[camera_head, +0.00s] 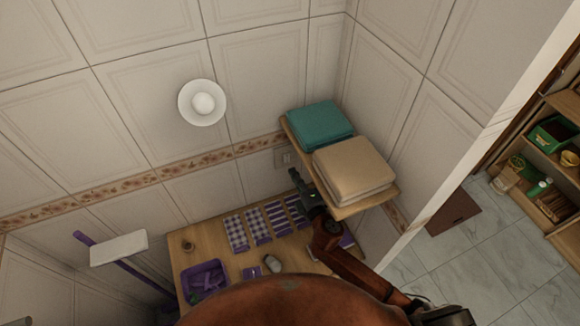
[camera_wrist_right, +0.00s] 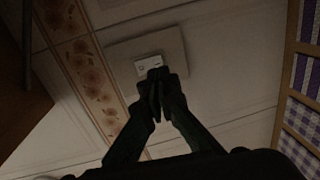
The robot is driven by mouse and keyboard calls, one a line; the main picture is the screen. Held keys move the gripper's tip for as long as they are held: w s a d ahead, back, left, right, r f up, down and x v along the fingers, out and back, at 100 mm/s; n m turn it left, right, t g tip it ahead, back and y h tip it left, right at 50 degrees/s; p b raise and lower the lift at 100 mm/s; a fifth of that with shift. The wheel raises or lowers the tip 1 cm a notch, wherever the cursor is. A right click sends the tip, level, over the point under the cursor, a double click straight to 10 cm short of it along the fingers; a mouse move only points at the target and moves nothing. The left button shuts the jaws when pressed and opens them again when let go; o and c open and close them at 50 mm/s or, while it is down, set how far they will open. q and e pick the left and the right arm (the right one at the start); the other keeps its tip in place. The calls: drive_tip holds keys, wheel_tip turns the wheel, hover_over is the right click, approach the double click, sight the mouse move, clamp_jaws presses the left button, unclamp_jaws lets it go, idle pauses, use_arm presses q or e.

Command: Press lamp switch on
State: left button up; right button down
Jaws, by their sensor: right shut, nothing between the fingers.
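The round white wall lamp (camera_head: 203,103) is on the tiled wall; I cannot tell whether it is lit. The lamp switch (camera_head: 284,158) is a small plate on the wall, just above the table and left of the shelf. In the right wrist view the switch plate (camera_wrist_right: 178,48) has a small white rocker. My right gripper (camera_head: 294,175) is shut and empty, just below the switch. In the wrist view its fingertips (camera_wrist_right: 156,74) overlap the rocker's lower edge; I cannot tell whether they touch it. My left gripper is not in view.
A wooden shelf (camera_head: 345,212) with a teal folded towel (camera_head: 320,126) and a beige one (camera_head: 352,168) stands close right of my right gripper. Below are a wooden table with checkered cloths (camera_head: 257,226) and a purple basket (camera_head: 204,281). Open floor lies right.

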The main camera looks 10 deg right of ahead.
drive_tip(key=shift+x, duration=1.95)
drive_tip(key=b, duration=0.3)
drive_tip(key=shift+w+a+f+t, duration=0.1)
drive_tip(key=shift+w+f+t, duration=0.05)
drive_tip(key=shift+w+t, duration=0.25)
drive_tip(key=shift+s, duration=0.3)
drive_tip(key=b, duration=0.2)
approach(286, 162)
drive_tip(key=s+d+f, duration=0.1)
drive_tip(key=s+f, duration=0.1)
drive_tip(key=s, duration=0.4)
drive_tip(key=shift+d+f, duration=0.25)
drive_tip(key=shift+d, duration=0.05)
